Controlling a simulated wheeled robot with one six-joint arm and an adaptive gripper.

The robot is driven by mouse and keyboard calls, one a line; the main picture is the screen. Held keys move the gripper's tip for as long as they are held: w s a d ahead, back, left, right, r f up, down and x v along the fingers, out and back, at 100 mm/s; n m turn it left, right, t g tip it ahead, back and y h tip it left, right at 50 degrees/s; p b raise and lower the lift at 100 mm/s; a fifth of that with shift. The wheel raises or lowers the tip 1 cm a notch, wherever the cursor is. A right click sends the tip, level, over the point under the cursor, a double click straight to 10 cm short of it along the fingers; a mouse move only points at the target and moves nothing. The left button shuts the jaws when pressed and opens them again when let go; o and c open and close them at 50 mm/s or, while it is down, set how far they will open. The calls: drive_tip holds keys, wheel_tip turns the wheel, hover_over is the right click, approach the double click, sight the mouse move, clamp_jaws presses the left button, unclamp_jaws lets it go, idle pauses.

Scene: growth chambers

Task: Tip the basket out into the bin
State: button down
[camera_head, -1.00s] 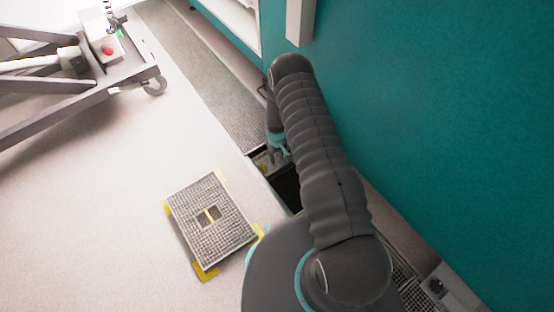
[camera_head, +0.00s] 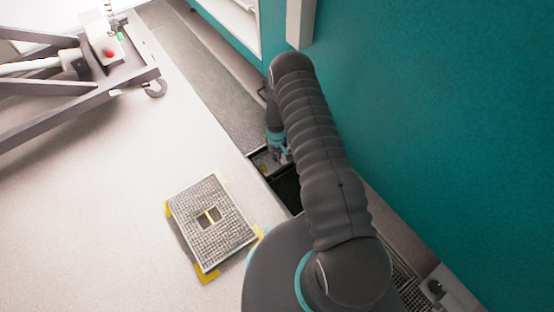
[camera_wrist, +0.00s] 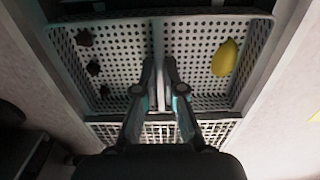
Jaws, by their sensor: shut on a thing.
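The basket (camera_wrist: 205,28) is a pale perforated tray, seen from above in the wrist view. A central bar divides it. Several small dark brown pieces (camera_wrist: 93,67) lie in its left part and a yellow piece (camera_wrist: 226,57) lies in its right part. My gripper (camera_wrist: 160,68) is shut on the central bar. In the head view my gripper (camera_head: 277,157) is low, at the far end of a dark floor opening (camera_head: 287,190), partly hidden by my arm. Only a small part of the basket shows there. I cannot make out a bin in either view.
A lifted grating panel (camera_head: 232,232) with yellow corners lies on the pale floor left of the opening. A wheeled grey frame (camera_head: 70,88) with a red button stands at upper left. A teal wall (camera_head: 440,110) closes the right side.

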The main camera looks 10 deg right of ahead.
drive_tip(key=shift+r+p, duration=1.15)
drive_tip(key=shift+r, duration=1.7)
